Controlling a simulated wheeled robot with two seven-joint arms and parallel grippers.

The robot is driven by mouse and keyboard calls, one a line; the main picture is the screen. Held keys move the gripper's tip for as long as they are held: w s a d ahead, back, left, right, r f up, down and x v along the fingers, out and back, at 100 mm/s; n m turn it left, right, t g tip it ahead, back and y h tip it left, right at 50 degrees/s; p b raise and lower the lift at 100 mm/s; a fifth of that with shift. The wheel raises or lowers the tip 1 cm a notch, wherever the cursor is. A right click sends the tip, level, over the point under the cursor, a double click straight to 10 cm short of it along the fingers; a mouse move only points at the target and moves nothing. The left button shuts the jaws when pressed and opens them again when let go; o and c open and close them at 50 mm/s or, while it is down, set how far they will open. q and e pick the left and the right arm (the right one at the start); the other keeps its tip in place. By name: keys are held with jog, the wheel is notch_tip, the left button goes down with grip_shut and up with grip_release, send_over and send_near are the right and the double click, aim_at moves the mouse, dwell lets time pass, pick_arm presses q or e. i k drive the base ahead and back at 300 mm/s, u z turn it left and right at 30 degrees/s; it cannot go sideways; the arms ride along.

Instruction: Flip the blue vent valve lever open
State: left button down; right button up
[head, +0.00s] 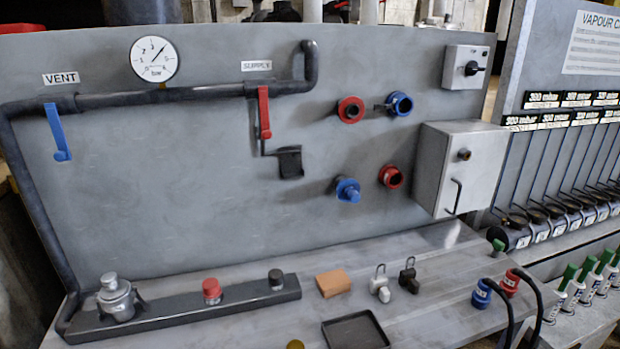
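The blue vent valve lever (57,133) is at the upper left of the grey panel. It hangs down from the dark pipe (120,100), crosswise to it, just below the white VENT label (61,79). The red supply lever (264,112) also hangs down, below the SUPPLY label (256,66). A round pressure gauge (154,60) marked in bar stands above the pipe between the two levers. Neither of my grippers shows in the head view.
A grey worktop (245,264) spans the front, bearing a dark rail (185,310), an orange block (333,283), padlocks (408,275) and a black tray (355,332). Red and blue couplings and a grey box (458,168) stick out at the right. The panel around the blue lever is clear.

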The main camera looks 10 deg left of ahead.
aim_at(63, 153)
jog(key=u, duration=1.45)
